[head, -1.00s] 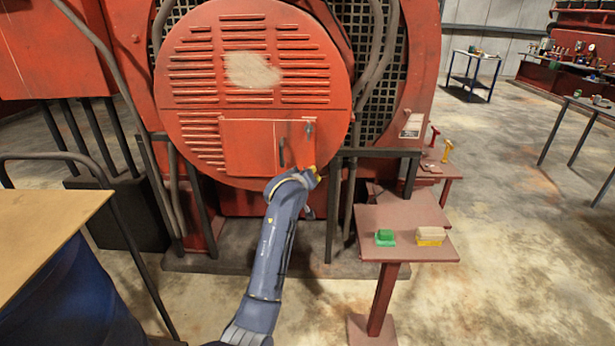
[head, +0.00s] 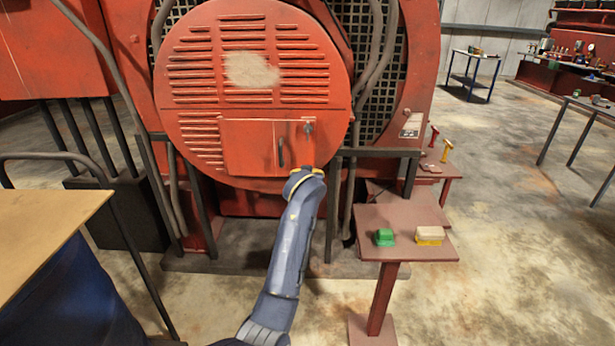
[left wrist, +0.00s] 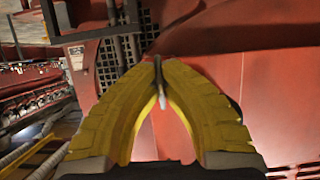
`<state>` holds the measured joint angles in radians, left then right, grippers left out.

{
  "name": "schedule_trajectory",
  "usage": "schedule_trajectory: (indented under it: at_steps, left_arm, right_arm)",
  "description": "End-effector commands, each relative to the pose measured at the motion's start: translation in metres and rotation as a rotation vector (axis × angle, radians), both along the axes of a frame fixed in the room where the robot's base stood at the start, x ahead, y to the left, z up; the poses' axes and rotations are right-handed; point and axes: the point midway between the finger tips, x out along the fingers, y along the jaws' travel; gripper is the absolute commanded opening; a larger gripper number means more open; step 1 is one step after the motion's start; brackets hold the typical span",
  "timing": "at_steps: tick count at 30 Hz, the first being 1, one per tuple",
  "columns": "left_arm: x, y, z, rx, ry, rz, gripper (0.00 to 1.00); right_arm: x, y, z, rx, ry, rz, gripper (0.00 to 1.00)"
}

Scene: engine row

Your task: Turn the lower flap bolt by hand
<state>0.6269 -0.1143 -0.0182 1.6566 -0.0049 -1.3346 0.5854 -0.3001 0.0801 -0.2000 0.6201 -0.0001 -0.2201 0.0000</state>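The square red flap (head: 250,148) sits low on the round louvred red cover (head: 200,90), closed flat against it as far as I can tell. It has a dark handle (head: 281,151) and an upper bolt (head: 308,129) at its right edge. My left gripper is at the flap's lower right corner in the head view, its fingers hidden by my wrist. In the left wrist view my left gripper's yellow fingers (left wrist: 158,68) come together at the tips around a thin grey piece, the lower flap bolt (left wrist: 160,88). My right gripper is not in view.
A small red stand (head: 400,213) at right holds a green block (head: 384,237) and a tan-and-yellow brush-like block (head: 429,235). Dark frame posts (head: 334,210) and hoses stand close right of my wrist. A wooden-topped table (head: 40,225) is at left.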

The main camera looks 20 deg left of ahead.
Motion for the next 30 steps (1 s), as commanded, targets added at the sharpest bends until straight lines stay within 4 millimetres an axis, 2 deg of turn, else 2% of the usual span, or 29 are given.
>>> schedule_trajectory:
  at_steps: [1, 12, 13, 18, 26, 30]
  left_arm:
    - [-0.0007, -0.0058, -0.009, -0.002, 0.017, -0.01, 0.0]
    - [-0.0009, -0.005, -0.0095, 0.001, 0.018, -0.008, 0.0]
    - [-0.0009, -0.0049, -0.0096, 0.001, 0.018, -0.007, 0.08]
    - [-0.0008, -0.0028, -0.0085, 0.002, 0.016, -0.004, 0.28]
    - [-0.0009, -0.0011, -0.0041, 0.002, 0.009, -0.002, 0.28]
    - [-0.008, -0.0035, -0.0006, 0.002, 0.008, -0.001, 0.28]
  right_arm:
    - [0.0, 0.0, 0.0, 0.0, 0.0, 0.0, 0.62]
    - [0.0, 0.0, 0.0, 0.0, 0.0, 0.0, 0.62]
    - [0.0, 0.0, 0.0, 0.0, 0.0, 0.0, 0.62]
    - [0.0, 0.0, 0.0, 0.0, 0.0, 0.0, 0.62]
    - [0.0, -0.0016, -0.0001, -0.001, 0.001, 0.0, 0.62]
    - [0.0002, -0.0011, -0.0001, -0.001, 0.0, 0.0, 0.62]
